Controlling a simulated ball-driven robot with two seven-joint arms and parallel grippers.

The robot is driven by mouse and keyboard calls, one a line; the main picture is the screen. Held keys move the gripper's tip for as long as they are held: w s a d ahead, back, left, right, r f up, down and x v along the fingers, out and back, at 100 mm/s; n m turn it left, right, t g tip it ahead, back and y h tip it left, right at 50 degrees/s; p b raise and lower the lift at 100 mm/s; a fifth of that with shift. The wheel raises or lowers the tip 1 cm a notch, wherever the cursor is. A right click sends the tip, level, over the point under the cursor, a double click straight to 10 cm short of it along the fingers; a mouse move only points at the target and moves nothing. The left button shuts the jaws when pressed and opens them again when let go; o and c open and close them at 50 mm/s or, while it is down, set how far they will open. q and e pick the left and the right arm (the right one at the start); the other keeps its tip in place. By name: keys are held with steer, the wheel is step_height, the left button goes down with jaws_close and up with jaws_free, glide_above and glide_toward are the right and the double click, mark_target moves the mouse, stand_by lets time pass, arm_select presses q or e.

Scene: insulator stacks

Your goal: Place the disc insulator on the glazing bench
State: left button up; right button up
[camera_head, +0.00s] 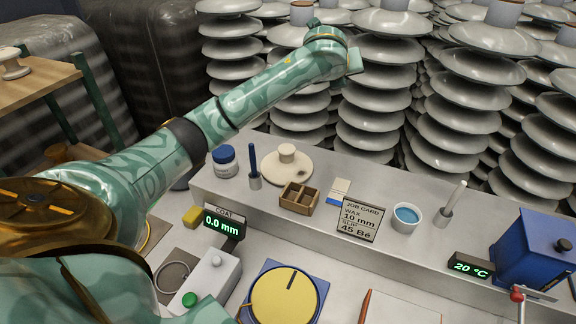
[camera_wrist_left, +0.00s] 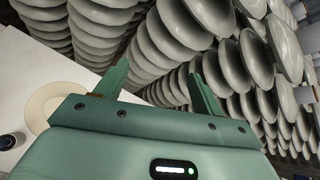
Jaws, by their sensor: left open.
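A cream disc insulator (camera_head: 287,166) with a knob on top and a dark spot lies flat on the back ledge of the grey glazing bench (camera_head: 320,228). In the left wrist view, a pale round disc (camera_wrist_left: 42,108) shows at the left, partly hidden by my gripper body. My left gripper (camera_head: 353,62) is raised above and beyond the bench, in front of the insulator stacks. In the left wrist view its two fingers (camera_wrist_left: 158,72) are apart with nothing between them. My right gripper is not in view.
Tall grey insulator stacks (camera_head: 375,80) crowd behind the bench. The ledge holds a blue-lidded jar (camera_head: 224,160), a wooden box (camera_head: 298,198), a job card (camera_head: 360,218) and a blue-filled cup (camera_head: 406,217).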

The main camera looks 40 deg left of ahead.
arm_select(q)
steer(key=s+a+f+n+g, duration=0.2)
steer(key=s+a+n+g, duration=0.1)
steer(key=g, duration=0.1)
steer(key=n+g+h, duration=0.1)
steer(key=n+g, duration=0.2)
steer(key=g, duration=0.3)
glide_toward(288, 149)
steer(key=b+x, duration=0.6)
steer(key=b, duration=0.2)
steer(key=shift+w+a+f, duration=0.1)
steer(key=shift+a+f, duration=0.05)
steer(key=shift+a, duration=0.05)
steer(key=b+x, duration=0.1)
steer(key=x, duration=0.1)
steer(key=b+x, duration=0.1)
steer(key=b, duration=0.1)
steer(key=b+x, duration=0.2)
steer(key=shift+d+f, duration=0.15)
steer(key=shift+f, duration=0.25)
steer(key=shift+r, duration=0.25)
steer(key=shift+c, duration=0.3)
jaws_close()
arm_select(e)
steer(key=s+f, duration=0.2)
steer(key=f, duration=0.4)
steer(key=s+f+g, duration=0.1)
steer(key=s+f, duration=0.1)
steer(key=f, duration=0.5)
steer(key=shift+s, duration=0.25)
